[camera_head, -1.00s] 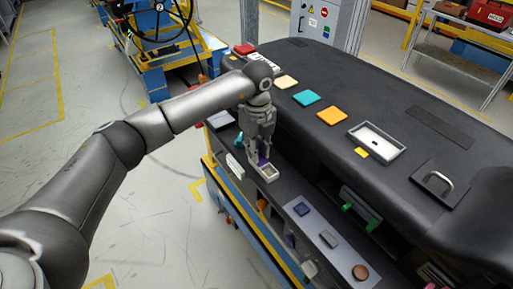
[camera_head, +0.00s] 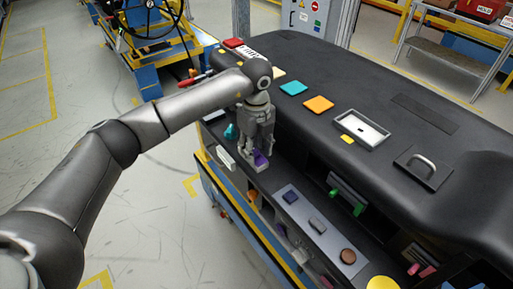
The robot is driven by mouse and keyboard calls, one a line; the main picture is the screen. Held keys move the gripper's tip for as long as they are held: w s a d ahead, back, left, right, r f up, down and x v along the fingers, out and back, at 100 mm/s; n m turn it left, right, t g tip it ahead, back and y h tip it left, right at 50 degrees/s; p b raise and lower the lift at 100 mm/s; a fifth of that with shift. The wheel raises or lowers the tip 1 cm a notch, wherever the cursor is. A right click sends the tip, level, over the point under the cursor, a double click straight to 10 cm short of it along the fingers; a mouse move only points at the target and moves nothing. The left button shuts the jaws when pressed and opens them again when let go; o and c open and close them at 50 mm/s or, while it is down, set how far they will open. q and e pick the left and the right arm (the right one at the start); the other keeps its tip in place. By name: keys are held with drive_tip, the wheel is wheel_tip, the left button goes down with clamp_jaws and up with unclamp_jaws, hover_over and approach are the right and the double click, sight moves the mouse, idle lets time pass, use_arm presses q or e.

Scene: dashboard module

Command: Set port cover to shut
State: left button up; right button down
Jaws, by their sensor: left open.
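My left gripper (camera_head: 257,151) points down over the front ledge of the dashboard, open, with its fingers around or just in front of a small purple piece (camera_head: 261,158). The purple piece sits at a small pale port frame (camera_head: 257,169) on the ledge. It looks like the port cover, but the fingers hide part of it. I cannot tell its exact angle or whether the fingers touch it. My right gripper is not in view.
A panel (camera_head: 301,212) with a blue square, a grey block and a brown knob lies to the right. Teal (camera_head: 293,88) and orange (camera_head: 318,104) squares, a white tray (camera_head: 362,130) and a handled plate (camera_head: 423,168) are on the black dashboard top. A teal piece (camera_head: 231,131) lies left of my gripper.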

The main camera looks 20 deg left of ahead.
sight(257, 151)
use_arm(q)
wheel_tip(257, 151, up, 12)
idle(0.5)
drive_tip(key=shift+d, duration=0.1)
